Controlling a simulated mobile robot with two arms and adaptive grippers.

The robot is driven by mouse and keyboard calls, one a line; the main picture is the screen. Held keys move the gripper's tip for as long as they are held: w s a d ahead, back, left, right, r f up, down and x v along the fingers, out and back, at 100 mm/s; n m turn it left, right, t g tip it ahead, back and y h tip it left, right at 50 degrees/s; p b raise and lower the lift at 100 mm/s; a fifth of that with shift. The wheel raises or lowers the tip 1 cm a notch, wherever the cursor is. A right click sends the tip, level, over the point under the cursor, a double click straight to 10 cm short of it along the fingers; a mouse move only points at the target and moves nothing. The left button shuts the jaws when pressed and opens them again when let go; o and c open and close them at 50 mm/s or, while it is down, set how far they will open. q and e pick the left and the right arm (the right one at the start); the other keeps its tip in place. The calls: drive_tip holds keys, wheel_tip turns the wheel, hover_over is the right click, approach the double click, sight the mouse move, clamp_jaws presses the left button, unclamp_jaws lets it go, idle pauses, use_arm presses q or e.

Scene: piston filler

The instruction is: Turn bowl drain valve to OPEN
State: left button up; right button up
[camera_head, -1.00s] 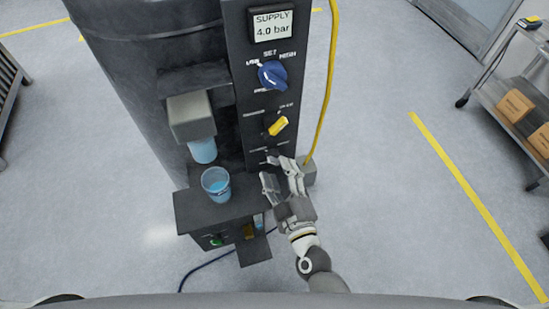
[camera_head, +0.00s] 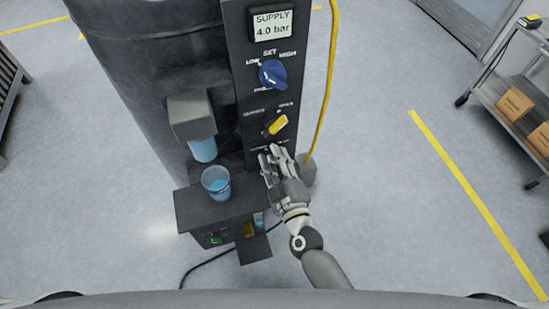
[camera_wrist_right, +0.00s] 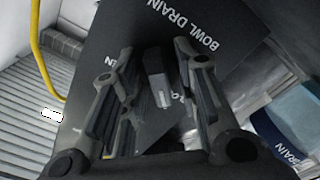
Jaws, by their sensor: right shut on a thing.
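The bowl drain valve (camera_wrist_right: 158,78) shows in the right wrist view as a dark handle with a pale mark, under the words BOWL DRAIN. In the head view my right gripper (camera_head: 276,155) is at the lower end of the dark control panel (camera_head: 246,95) and hides the valve. My left gripper is not in view.
Above my right gripper are a yellow knob (camera_head: 277,125) and a blue knob (camera_head: 272,74). A cup of blue liquid (camera_head: 216,182) stands on the ledge to the left. A yellow hose (camera_head: 327,90) runs down the panel's right side.

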drive_tip(key=shift+m, duration=0.3)
drive_tip(key=m+p, duration=0.1)
drive_tip(key=m, duration=0.2)
drive_tip(key=shift+r, duration=0.1)
drive_tip(key=m+p, duration=0.1)
drive_tip(key=m, duration=0.3)
drive_tip(key=shift+d+m, duration=0.1)
drive_tip(key=shift+m, duration=0.3)
drive_tip(key=m, duration=0.4)
drive_tip(key=shift+m, duration=0.3)
drive_tip(key=m, duration=0.4)
drive_tip(key=shift+w+d+m, duration=0.1)
drive_tip(key=shift+m, duration=0.3)
drive_tip(key=o, duration=1)
